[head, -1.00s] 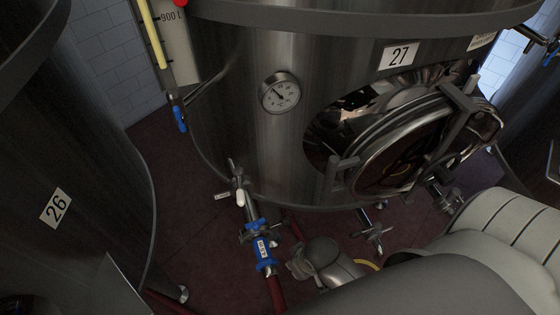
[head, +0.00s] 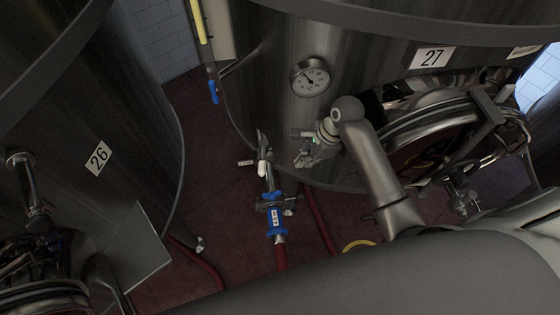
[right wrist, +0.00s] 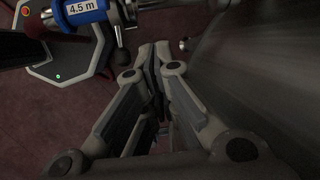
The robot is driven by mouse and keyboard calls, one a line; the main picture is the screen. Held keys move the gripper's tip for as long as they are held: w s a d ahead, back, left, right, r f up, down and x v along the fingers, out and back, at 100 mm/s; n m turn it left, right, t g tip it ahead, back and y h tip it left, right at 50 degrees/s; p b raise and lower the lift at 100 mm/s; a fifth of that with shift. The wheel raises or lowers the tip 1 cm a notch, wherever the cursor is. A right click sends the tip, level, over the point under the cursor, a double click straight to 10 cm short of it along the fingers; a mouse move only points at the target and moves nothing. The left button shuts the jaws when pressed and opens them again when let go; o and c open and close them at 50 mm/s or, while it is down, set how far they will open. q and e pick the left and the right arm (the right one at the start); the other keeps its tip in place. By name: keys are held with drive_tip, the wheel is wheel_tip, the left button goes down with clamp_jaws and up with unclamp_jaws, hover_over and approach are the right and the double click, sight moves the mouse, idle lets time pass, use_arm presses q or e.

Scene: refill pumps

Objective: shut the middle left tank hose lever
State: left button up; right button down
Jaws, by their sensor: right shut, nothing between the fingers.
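The hose valve (head: 264,150) at the lower left of tank 27 (head: 290,125) has a small lever with a pale grip (head: 262,168). Below it, a blue-collared coupling (head: 276,216) joins a red hose. The same labelled collar shows at the top left of the right wrist view (right wrist: 82,12). My right gripper (head: 299,148) is in front of the tank, a little right of the valve and apart from it in the picture. In the right wrist view its fingers (right wrist: 156,52) are together and empty. I cannot tell the lever's exact angle. My left gripper is out of view.
Tank 26 (head: 90,120) stands at the left, with dark red floor (head: 200,150) between the tanks. Tank 27's open round hatch door (head: 430,135) and a valve (head: 460,185) are at the right. A gauge (head: 310,76) sits above my gripper.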

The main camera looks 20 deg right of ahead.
sight(263, 159)
drive_tip(key=w+a+f+m+p, duration=0.2)
drive_tip(key=w+a+f, duration=0.2)
drive_tip(key=a+f, duration=0.2)
drive_tip(key=shift+w+a+f+m+y, duration=0.2)
drive_tip(key=shift+w+a+m+y, duration=0.15)
drive_tip(key=shift+m+y, duration=0.05)
idle(0.5)
